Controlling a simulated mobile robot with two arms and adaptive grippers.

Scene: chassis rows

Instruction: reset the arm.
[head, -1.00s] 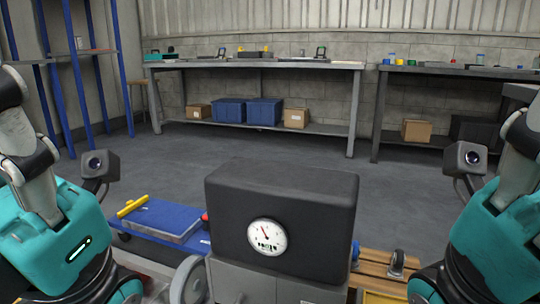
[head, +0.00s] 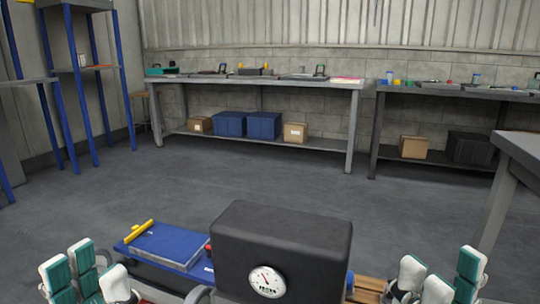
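My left gripper (head: 95,272) is at the bottom left of the head view. Its white and teal fingers point up and stand apart, with nothing seen between them. My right gripper (head: 445,275) is at the bottom right. Its fingers also point up, apart, with nothing seen between them. The bottom edge cuts off both grippers' lower parts, and the arms behind them are out of view.
A black box with a gauge (head: 282,250) stands between the grippers. A blue platform with a yellow bar (head: 165,246) lies to its left. Benches (head: 260,83) line the back wall, and a grey table (head: 520,150) is at right. The floor between is clear.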

